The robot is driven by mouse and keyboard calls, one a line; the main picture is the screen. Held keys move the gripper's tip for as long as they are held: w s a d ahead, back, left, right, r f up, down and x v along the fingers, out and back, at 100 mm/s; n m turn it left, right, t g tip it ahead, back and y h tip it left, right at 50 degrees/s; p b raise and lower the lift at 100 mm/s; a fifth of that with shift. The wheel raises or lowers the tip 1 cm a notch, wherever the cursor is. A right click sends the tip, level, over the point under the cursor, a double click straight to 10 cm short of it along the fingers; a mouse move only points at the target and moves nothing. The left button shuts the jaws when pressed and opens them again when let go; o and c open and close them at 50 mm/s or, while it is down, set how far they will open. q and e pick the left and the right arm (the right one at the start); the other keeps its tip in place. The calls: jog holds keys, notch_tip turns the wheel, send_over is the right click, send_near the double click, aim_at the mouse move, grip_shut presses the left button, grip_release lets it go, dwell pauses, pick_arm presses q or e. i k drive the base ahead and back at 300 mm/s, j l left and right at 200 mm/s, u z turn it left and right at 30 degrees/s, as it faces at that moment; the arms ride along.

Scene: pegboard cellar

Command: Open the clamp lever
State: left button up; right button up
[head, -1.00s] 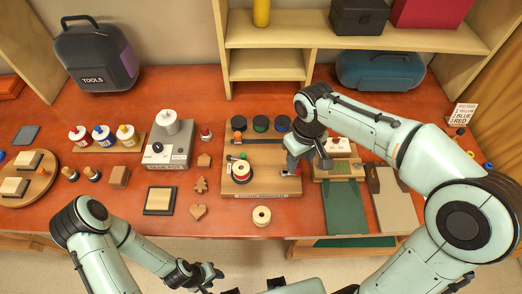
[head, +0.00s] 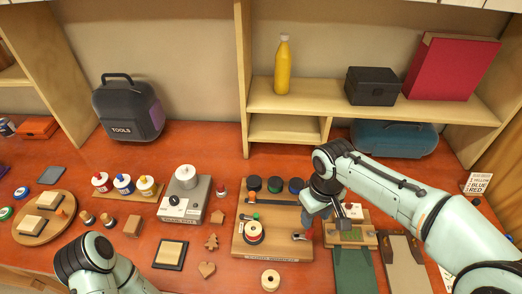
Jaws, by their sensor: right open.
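A wooden board (head: 240,243) lies on the red bench and carries a spool, several dark round pieces and small fittings. A small red-and-grey fitting (head: 301,237), which looks like the clamp lever, sits at the board's right side. I cannot tell clearly whether it is up or down. My right gripper (head: 308,226) is open and points down just above and beside this fitting, partly hiding the area around it. Contact cannot be told. My left gripper is out of view; only part of that arm shows at the lower left.
A fixture with a green panel (head: 352,236) stands right of the board, close to my right wrist. A loose spool (head: 270,279) lies in front. A grey device (head: 188,199), paint pots and wooden shapes stand left. A shelf (head: 280,103) rises behind.

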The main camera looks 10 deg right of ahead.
aim_at(256, 217)
jog(key=k, duration=1)
